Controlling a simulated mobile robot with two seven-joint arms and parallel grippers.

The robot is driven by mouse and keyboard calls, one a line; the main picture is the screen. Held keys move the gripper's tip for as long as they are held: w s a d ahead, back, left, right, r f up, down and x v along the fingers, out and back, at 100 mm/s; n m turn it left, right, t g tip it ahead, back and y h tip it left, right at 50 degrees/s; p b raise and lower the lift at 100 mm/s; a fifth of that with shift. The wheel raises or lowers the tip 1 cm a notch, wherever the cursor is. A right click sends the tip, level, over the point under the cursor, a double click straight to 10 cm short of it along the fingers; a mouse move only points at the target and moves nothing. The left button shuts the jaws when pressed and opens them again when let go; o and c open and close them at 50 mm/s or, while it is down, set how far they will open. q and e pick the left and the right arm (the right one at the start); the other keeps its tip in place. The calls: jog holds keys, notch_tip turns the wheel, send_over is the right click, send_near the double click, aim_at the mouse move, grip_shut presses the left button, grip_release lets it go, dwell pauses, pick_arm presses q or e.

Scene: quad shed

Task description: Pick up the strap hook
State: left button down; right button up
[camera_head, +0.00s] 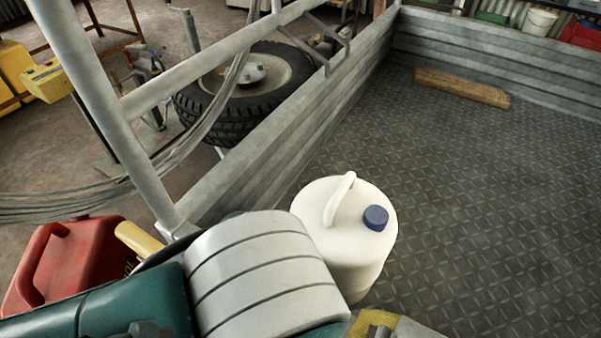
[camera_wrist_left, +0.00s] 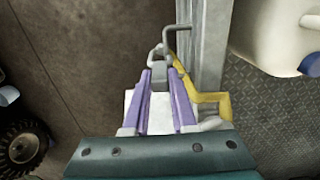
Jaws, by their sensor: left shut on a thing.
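In the left wrist view, the purple fingers of my left gripper (camera_wrist_left: 160,70) are shut on the strap hook (camera_wrist_left: 168,50), a small grey metal piece at their tips. The hook lies beside the trailer's grey side rail. A yellow strap-like piece (camera_wrist_left: 208,102) is just right of the fingers. In the head view, my left arm covers the bottom left, and its fingers and the hook are hidden. My right gripper is not in view.
A white container with a blue cap (camera_head: 350,215) stands on the trailer's tread-plate floor (camera_head: 470,210), close to my arm. The grey side wall (camera_head: 290,125) runs beside it. A red can (camera_head: 75,260) and a tyre (camera_head: 240,95) are outside.

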pick_arm(q)
jog(key=s+a+p, duration=0.1)
jog(key=s+a, duration=0.2)
jog(key=s, duration=0.4)
jog(key=s+a+p, duration=0.1)
jog(key=s+a, duration=0.3)
jog(key=s, duration=0.4)
jog(key=shift+s, duration=0.15)
jog(key=w+d, duration=0.2)
jog(key=w, duration=0.2)
jog(key=w+d+b, duration=0.1)
jog(key=w+d, duration=0.1)
jog(key=w, duration=0.3)
jog(key=w+d+b, duration=0.1)
jog(key=w+d, duration=0.1)
jog(key=w, duration=0.3)
jog(key=shift+w+d+f, duration=0.1)
jog(key=shift+w+d, duration=0.1)
jog(key=shift+d, duration=0.15)
jog(key=shift+w+d+f+b, duration=0.25)
jog(key=shift+w+b, duration=0.15)
jog(key=shift+w, duration=0.15)
jog(key=shift+w+d+f+b, duration=0.15)
jog(key=shift+w+d+b, duration=0.1)
jog(key=shift+w+b, duration=0.2)
jog(key=shift+w+f, duration=0.1)
jog(key=shift+f, duration=0.7)
jog(key=shift+a+f, duration=0.1)
jog(key=shift+f, duration=0.2)
